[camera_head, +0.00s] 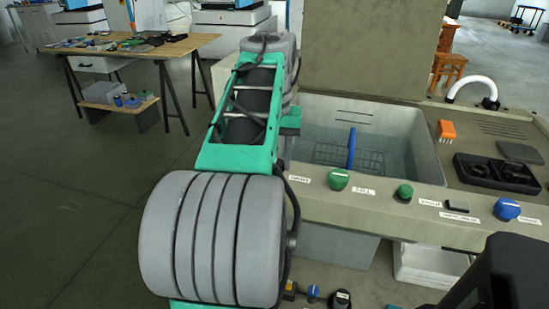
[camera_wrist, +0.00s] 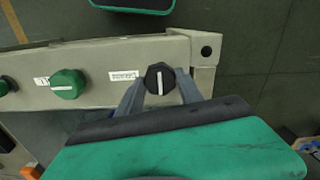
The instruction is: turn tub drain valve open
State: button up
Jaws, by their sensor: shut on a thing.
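A black knob (camera_wrist: 160,78) with a white line sits near the end of the tub's front ledge in the wrist view. Its white line runs nearly up and down in the picture. My gripper (camera_wrist: 160,90) is shut on this knob, with one grey finger on each side. A small label (camera_wrist: 124,75) lies beside it, too small to read. In the head view my arm hides the gripper and this knob. The tub (camera_head: 425,140) there holds a wire basket with a blue handle (camera_head: 351,148).
A green knob (camera_head: 338,179), a smaller green knob (camera_head: 404,193) and a blue knob (camera_head: 507,209) sit along the ledge. An orange block (camera_head: 446,131) and a black tray (camera_head: 497,173) are at right. A workbench (camera_head: 130,50) stands behind left; the floor before it is clear.

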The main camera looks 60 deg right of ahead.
dwell(0.3)
jog(key=o, duration=1.4)
notch_tip(320, 180, up, 8)
jog(key=p, duration=0.7)
jog(key=shift+f, duration=0.1)
jog(key=shift+w, duration=0.1)
